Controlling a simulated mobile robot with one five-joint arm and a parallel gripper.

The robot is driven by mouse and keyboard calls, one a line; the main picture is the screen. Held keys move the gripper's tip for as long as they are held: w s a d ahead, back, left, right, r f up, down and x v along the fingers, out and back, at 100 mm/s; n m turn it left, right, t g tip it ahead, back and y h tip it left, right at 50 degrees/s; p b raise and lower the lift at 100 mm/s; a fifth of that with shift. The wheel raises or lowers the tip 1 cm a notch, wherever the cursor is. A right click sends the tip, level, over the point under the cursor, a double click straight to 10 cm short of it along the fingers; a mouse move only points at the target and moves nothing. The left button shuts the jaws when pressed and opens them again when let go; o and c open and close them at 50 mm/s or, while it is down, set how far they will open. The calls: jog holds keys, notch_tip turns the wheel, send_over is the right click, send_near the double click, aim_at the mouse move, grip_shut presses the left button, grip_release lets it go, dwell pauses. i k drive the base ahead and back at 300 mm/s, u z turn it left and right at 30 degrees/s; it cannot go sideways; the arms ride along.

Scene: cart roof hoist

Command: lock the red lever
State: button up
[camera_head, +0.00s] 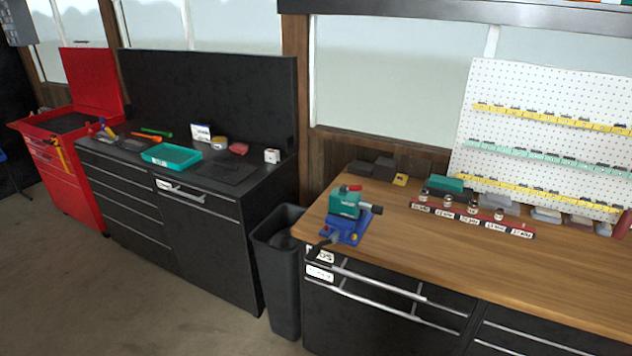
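A small teal and blue vise (345,210) stands on the left end of the wooden workbench, near its front edge. A small red part (354,187), which looks like the red lever, sits on top of its teal upper body. Its exact position, locked or not, is too small to tell. A dark knob (376,209) sticks out at the vise's right. A dark handle-like part (326,240) reaches over the bench's front edge below the blue base. My gripper is not in view.
The wooden bench top (440,250) is clear in front of a red socket rail (470,216). Dark blocks (372,168) lie behind the vise. A black bin (280,260) stands between the bench and a black cabinet (200,240). Open floor (100,300) lies at left.

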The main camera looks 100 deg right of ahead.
aim_at(352, 189)
jog(key=u, duration=0.25)
jog(key=k, duration=1.25)
jog(key=z, duration=1.45)
jog(key=i, duration=1)
